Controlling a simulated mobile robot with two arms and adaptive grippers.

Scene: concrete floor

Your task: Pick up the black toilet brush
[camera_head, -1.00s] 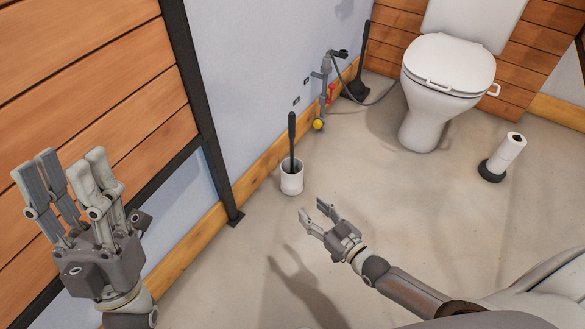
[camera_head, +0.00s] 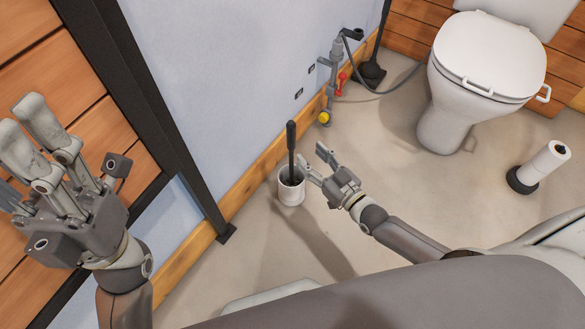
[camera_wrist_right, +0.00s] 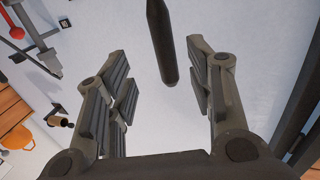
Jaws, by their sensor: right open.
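The black toilet brush (camera_head: 291,145) stands upright in a white holder (camera_head: 291,194) on the floor, near the wall. My right gripper (camera_head: 313,160) is open and empty just right of the brush, its fingers pointing towards the handle. In the right wrist view the dark brush handle (camera_wrist_right: 161,42) shows between the two open fingers (camera_wrist_right: 158,62), at or just beyond the tips, with no visible contact. My left gripper (camera_head: 22,155) is raised at the left edge, open and empty, partly cut off by the frame.
A grey-blue wall (camera_head: 235,80) with a wooden skirting board runs behind the holder. A pipe with a red valve (camera_head: 341,82) and hose is on it. A black plunger-like tool (camera_head: 371,72), white toilet (camera_head: 480,75) and paper roll stand (camera_head: 540,165) are further right. Concrete floor lies between.

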